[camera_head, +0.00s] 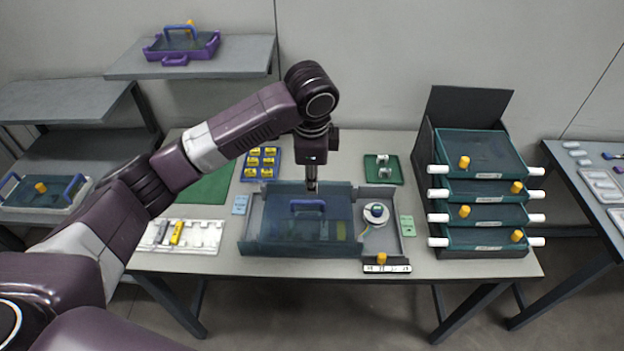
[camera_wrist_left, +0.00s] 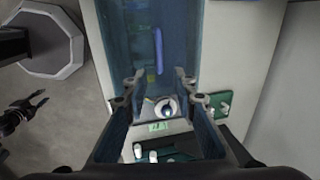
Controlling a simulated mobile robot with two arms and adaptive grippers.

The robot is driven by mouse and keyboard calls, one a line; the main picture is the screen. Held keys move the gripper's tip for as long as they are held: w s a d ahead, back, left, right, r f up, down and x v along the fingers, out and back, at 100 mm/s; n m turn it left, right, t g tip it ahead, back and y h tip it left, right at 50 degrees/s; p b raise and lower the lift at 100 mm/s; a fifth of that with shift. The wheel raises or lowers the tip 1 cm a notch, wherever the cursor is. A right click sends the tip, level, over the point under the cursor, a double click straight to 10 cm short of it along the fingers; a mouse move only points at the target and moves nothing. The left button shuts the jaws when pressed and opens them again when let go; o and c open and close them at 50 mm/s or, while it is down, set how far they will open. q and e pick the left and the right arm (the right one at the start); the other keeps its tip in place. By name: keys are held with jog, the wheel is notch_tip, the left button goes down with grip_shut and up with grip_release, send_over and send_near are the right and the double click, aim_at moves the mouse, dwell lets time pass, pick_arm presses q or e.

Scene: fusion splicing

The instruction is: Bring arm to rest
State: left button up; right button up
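My left arm reaches in from the left of the head view, and its gripper (camera_head: 312,188) points down over the back of a translucent blue box (camera_head: 268,240) with a blue handle (camera_head: 307,204). In the left wrist view the left gripper's fingers (camera_wrist_left: 158,82) are apart with nothing held between them. The blue handle (camera_wrist_left: 158,50) lies beyond the fingertips in that view. My right gripper (camera_wrist_left: 38,98) shows at the left edge of the left wrist view, apart from the table; its fingers look spread and empty. It is outside the head view.
A grey tray with a white spool (camera_head: 376,213) adjoins the box. A stack of teal drawers (camera_head: 480,155) stands at the table's right. A yellow-block tray (camera_head: 262,163), a green tray (camera_head: 383,169) and a white tray (camera_head: 205,237) surround the box. A purple-trimmed box (camera_head: 181,46) sits on the left shelf.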

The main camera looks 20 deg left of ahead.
pick_arm(q)
jog(key=s+d+f+n+h, duration=0.4)
jog(key=s+d+f, duration=0.5)
jog(key=s+f, duration=0.4)
jog(key=s+a+f+n+t+y, duration=0.1)
jog(key=s+a+f+n+y, duration=0.2)
jog(key=s+a+n, duration=0.9)
jog(key=s+a+f+m+g+b, duration=0.1)
jog(key=s+f+m, duration=0.15)
jog(key=f, duration=1.15)
jog(key=s+f+m, duration=0.1)
jog(key=s+f, duration=0.3)
jog(key=f, duration=1.1)
jog(key=s+a+f+g+b, duration=0.1)
jog(key=s+a+f, duration=0.2)
jog(key=s+f, duration=1.2)
jog(key=shift+s+f, duration=0.25)
jog(key=shift+s, duration=0.65)
